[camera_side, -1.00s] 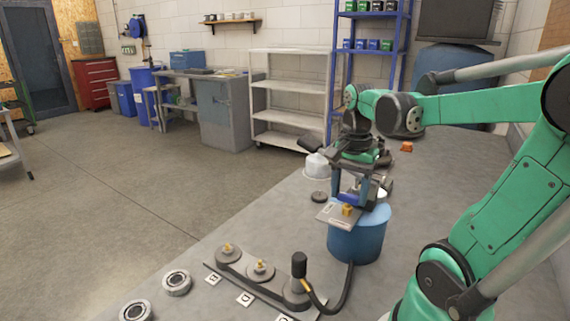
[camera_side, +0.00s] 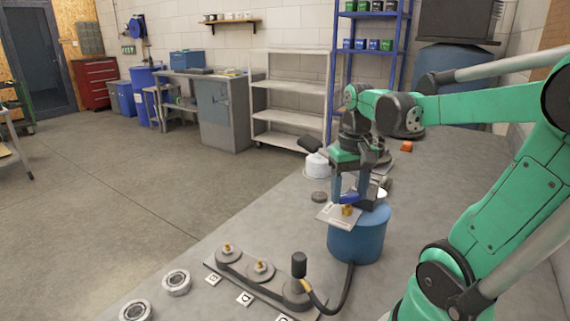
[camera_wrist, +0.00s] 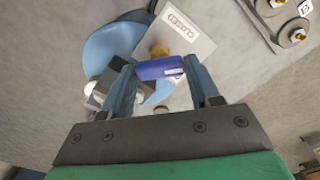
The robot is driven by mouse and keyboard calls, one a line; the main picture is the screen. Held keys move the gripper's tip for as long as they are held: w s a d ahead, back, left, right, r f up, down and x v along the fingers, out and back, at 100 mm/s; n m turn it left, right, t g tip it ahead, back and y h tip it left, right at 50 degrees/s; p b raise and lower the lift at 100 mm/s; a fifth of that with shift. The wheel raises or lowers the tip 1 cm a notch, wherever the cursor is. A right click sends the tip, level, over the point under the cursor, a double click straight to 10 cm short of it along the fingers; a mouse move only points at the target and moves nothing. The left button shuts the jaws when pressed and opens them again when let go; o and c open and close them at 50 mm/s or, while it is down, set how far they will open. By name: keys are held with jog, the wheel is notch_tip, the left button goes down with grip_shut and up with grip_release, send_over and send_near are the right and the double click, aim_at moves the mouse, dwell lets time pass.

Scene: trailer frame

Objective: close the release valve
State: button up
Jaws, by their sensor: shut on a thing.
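The release valve has a blue handle (camera_wrist: 160,68) that lies between my fingertips in the wrist view, and a brass stem (camera_wrist: 160,50) beside it. In the side view the handle (camera_side: 349,197) sits just above the brass stem (camera_side: 347,210). My gripper (camera_side: 350,192) is shut on the handle, with a finger at each end of it in the wrist view (camera_wrist: 158,72). A grey plate (camera_wrist: 195,22) beside the valve reads "CLOSED". The valve stands on top of a blue cylindrical tank (camera_side: 355,242). My fingers partly hide the tank top.
A dark hose (camera_side: 343,295) runs from the tank to a grey base with several round fittings (camera_side: 262,272) at the front. Two loose round parts (camera_side: 177,282) lie at the front left. A white container (camera_side: 317,165) and a dark disc (camera_side: 319,197) stand behind the tank.

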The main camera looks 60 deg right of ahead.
jog(key=n, duration=0.4)
jog(key=shift+n, duration=2.2)
jog(key=o, duration=1.3)
